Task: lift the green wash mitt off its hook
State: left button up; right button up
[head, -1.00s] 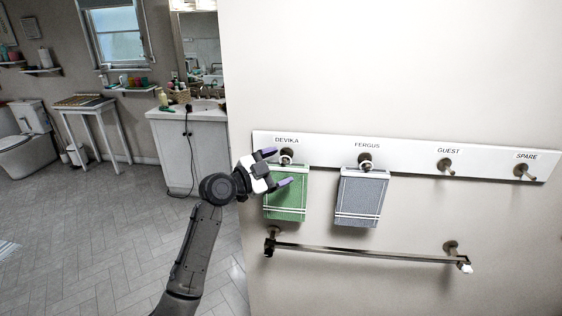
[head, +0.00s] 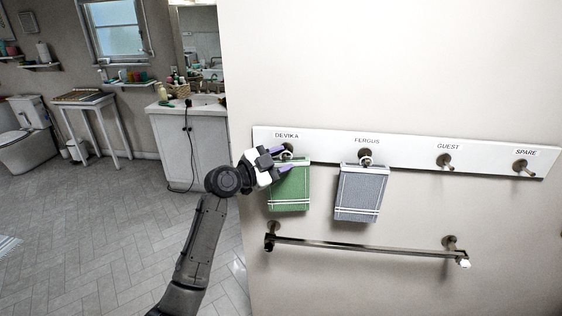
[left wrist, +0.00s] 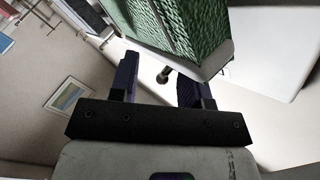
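The green wash mitt (head: 290,190) hangs against the wall under the DEVIKA label, a little tilted, with white stripes near its lower edge. Its hook (head: 288,148) is mostly hidden by my gripper. My left gripper (head: 291,157) is at the mitt's top edge, fingers apart, one by the hook and one across the mitt's top. In the left wrist view, the mitt (left wrist: 180,28) fills the top, close to the finger tips, and a peg (left wrist: 164,76) shows between the fingers. Whether the loop is still on the hook is hidden. My right gripper is not in view.
A grey mitt (head: 361,193) hangs on the FERGUS hook to the right. The GUEST peg (head: 446,161) and SPARE peg (head: 523,166) are bare. A metal towel rail (head: 360,247) runs below the mitts. A white vanity (head: 190,150) stands back left.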

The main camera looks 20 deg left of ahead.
pick_arm(q)
jog(key=shift+f, duration=0.2)
jog(key=c, duration=0.4)
jog(key=shift+s+d+r, duration=0.1)
jog(key=shift+r, duration=0.35)
jog(key=shift+c, duration=0.2)
